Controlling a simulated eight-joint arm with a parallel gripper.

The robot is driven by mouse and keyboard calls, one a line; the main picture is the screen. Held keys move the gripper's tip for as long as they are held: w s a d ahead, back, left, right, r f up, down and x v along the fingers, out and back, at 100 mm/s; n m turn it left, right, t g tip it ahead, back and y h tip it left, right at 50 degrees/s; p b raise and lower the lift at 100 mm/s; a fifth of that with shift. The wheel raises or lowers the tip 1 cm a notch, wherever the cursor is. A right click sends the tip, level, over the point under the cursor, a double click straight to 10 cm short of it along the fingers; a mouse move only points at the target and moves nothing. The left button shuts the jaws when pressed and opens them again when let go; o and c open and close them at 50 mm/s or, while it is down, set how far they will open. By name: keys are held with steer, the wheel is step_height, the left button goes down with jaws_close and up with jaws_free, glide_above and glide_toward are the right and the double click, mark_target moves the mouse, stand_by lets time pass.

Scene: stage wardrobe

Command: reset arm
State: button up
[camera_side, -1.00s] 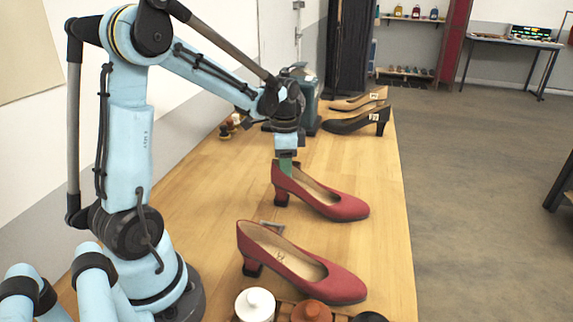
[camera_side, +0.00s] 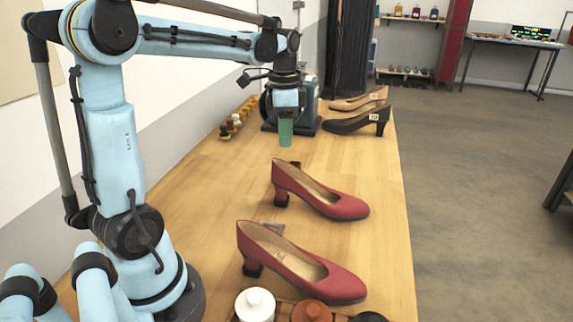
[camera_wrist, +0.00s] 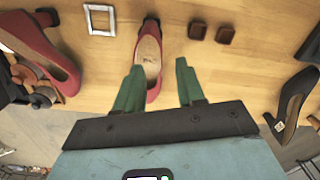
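My gripper (camera_side: 286,134) hangs above the workbench, clear of the shoes. In the wrist view its two green fingers (camera_wrist: 158,88) are spread apart with nothing held between them. Two red heeled shoes stand on the bench. The farther red shoe (camera_side: 330,200) is below and nearer the side camera than my gripper; in the wrist view it appears between the fingers (camera_wrist: 148,52), lower down. The nearer red shoe (camera_side: 300,273) is upright at the front and shows at the left of the wrist view (camera_wrist: 50,58).
A silver square buckle (camera_wrist: 99,19) lies between the red shoes. Lidded pots (camera_side: 255,304) line the front.

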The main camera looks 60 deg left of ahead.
steer(key=s+d+f+n+t, duration=0.1)
steer(key=s+d+n+t, duration=0.1)
steer(key=d, duration=0.6)
steer(key=s+d+f+n+t, duration=0.2)
steer(key=s+d+n+t, duration=0.1)
steer(key=d, duration=0.5)
steer(key=shift+s+t, duration=0.6)
steer(key=shift+t, duration=0.4)
steer(key=shift+f, duration=0.1)
